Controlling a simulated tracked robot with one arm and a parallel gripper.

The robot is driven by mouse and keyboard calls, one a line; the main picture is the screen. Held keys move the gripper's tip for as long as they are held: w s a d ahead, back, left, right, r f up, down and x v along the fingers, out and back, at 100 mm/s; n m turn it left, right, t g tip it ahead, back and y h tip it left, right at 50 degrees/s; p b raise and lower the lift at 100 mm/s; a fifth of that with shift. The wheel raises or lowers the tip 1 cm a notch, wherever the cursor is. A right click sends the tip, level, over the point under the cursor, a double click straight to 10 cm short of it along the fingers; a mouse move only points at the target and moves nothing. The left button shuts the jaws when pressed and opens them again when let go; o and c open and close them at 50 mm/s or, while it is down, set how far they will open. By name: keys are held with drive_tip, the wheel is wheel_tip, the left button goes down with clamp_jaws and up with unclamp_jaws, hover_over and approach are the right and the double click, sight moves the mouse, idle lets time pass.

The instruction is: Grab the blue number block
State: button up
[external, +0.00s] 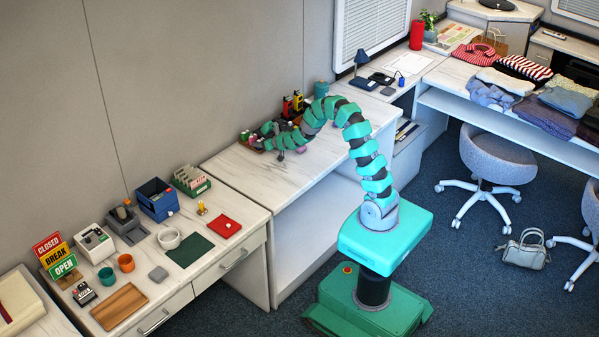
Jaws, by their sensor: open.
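I cannot make out a blue number block anywhere in the external view; it may be hidden or too small to tell. My teal segmented arm arches up from my base and bends down over the white marbled table (262,172). My gripper (281,156) is at the arm's end, low over this table near its back edge. It is open, and nothing shows between its jaws, though they are very small here.
Small bottles in a reddish holder (252,141) stand beside the arm's end. Red and yellow items (293,104) and a teal spool (321,89) stand behind the arm. The table's front left is clear. A blue box (157,200) stands on the left desk.

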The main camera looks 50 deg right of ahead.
drive_tip(key=shift+w, duration=0.3)
drive_tip(key=c, duration=1.1)
drive_tip(key=shift+o, duration=0.2)
drive_tip(key=shift+r+p, duration=0.3)
drive_tip(key=shift+r, duration=0.65)
wheel_tip(320, 180, up, 2)
drive_tip(key=shift+s, duration=0.1)
drive_tip(key=s+r+b, duration=0.1)
drive_tip(key=s+b, duration=0.9)
drive_tip(key=s, duration=0.6)
drive_tip(key=shift+a, duration=0.4)
